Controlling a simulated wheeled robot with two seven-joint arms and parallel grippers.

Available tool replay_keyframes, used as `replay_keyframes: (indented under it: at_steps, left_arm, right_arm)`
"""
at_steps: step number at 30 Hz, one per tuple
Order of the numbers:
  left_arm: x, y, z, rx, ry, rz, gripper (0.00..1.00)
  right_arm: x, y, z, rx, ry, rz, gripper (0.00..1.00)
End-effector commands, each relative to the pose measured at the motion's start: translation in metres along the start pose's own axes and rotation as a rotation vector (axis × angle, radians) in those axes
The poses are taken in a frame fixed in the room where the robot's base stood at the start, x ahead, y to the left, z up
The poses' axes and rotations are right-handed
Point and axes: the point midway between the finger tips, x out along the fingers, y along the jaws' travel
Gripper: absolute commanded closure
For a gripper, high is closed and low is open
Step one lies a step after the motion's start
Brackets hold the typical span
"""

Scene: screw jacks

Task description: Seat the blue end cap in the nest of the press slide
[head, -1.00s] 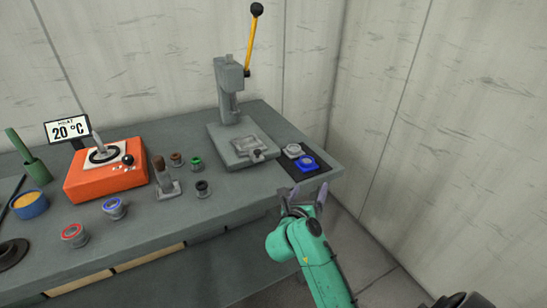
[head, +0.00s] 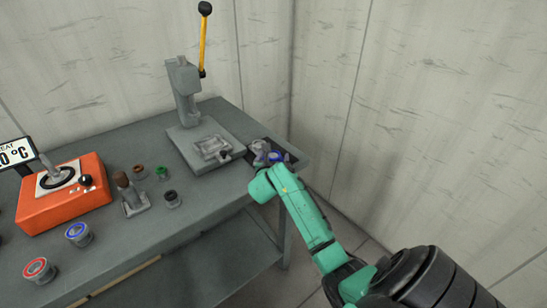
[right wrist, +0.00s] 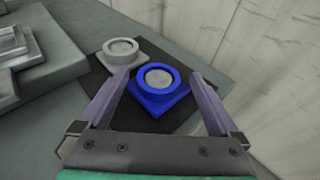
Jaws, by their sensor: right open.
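The blue end cap (right wrist: 158,90) has a square base and a round raised ring with a grey centre. It lies on a dark mat (right wrist: 100,72) at the right end of the bench. My right gripper (right wrist: 160,82) is open, with one finger on each side of the blue cap in the right wrist view; I cannot tell whether they touch it. In the head view my right gripper (head: 268,156) partly hides the blue cap (head: 276,156). The press slide with its nest (head: 212,148) sits on the press base, left of the mat, and looks empty. My left gripper is not in view.
A grey end cap (right wrist: 121,50) stands close behind the blue one on the mat. The press column (head: 184,92) with its yellow lever (head: 203,48) rises behind the slide. An orange heater (head: 65,192) and several small round parts stand further left. A wall bounds the right side.

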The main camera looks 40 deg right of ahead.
Motion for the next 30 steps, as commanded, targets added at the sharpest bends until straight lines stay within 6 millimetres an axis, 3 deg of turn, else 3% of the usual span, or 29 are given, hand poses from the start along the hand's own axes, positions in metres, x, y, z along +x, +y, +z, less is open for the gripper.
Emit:
replay_keyframes:
  at_steps: [5, 6, 12, 14, 23, 26, 30]
  left_arm:
    - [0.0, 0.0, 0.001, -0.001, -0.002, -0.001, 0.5]
    - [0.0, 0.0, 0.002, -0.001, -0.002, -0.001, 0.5]
    - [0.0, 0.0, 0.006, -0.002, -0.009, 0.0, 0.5]
    - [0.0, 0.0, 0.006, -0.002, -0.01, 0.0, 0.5]
    - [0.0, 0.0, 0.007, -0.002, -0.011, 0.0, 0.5]
    - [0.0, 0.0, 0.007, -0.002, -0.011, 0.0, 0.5]
    - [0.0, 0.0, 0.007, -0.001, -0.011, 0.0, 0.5]
  right_arm:
    - [0.002, 0.0, -0.001, -0.001, 0.001, 0.001, 0.02]
    - [0.002, 0.0, -0.001, -0.001, 0.001, 0.001, 0.06]
    - [0.001, 0.0, -0.001, -0.001, 0.0, 0.001, 0.83]
    - [0.001, 0.0, -0.001, -0.001, 0.0, 0.0, 1.0]
    - [0.001, 0.0, 0.003, 0.0, -0.002, 0.001, 1.0]
    - [-0.002, 0.0, 0.011, 0.001, -0.004, 0.0, 1.0]
    - [-0.01, 0.001, 0.037, 0.004, -0.007, 0.001, 1.0]
